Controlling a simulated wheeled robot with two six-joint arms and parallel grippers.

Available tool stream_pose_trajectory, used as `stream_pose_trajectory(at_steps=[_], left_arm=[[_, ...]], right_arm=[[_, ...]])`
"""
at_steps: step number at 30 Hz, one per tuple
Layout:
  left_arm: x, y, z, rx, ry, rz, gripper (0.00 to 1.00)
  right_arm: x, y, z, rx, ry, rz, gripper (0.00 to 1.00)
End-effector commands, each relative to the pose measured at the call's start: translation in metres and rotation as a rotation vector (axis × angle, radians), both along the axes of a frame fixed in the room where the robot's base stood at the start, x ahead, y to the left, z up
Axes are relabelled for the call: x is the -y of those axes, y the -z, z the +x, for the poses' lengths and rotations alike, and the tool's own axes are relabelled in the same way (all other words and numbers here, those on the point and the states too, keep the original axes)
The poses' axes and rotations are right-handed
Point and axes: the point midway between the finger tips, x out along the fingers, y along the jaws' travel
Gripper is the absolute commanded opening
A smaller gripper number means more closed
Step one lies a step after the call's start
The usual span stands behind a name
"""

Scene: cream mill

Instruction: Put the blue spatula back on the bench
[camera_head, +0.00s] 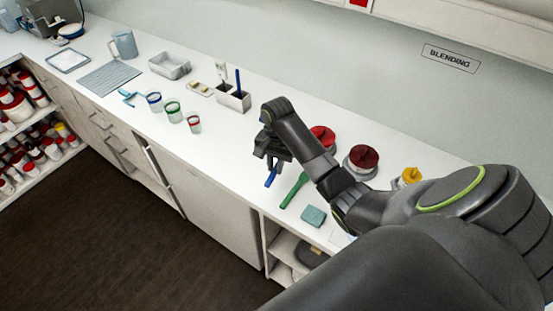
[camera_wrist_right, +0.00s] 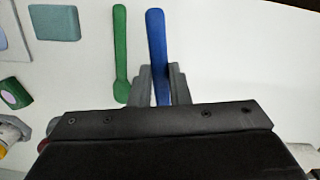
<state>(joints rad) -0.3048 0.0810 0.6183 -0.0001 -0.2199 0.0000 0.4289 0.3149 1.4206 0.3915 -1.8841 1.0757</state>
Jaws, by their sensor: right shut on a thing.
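The blue spatula (camera_wrist_right: 157,45) is between the fingers of my right gripper (camera_wrist_right: 160,85) in the right wrist view. In the head view its blue end (camera_head: 271,178) sticks out below my right gripper (camera_head: 270,158), over the front part of the white bench (camera_head: 232,147). My right gripper is shut on it. I cannot tell whether the spatula touches the bench top. A green spatula (camera_wrist_right: 121,50) lies beside it, and it also shows in the head view (camera_head: 294,189). My left gripper is not in view.
A teal block (camera_head: 313,216) lies near the bench's front edge. Red-topped containers (camera_head: 362,158) stand behind my right arm. Cups with coloured rims (camera_head: 173,111) and a holder with a blue-handled tool (camera_head: 234,101) stand to the left. Bench between cups and gripper is clear.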

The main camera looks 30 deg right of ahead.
Motion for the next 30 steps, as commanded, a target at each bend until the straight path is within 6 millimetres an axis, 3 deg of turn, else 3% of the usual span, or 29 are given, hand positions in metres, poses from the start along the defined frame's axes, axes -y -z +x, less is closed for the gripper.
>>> stream_pose_trajectory(at_steps=[8,24,30], left_arm=[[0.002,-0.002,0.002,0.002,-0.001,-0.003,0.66],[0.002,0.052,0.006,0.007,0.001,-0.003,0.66],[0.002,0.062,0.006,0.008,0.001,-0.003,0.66]], right_arm=[[0.003,0.008,-0.002,0.018,-0.080,-0.022,0.00],[0.003,0.049,-0.002,0.019,-0.079,-0.021,0.00],[0.003,0.055,-0.002,0.019,-0.078,-0.022,0.00]])
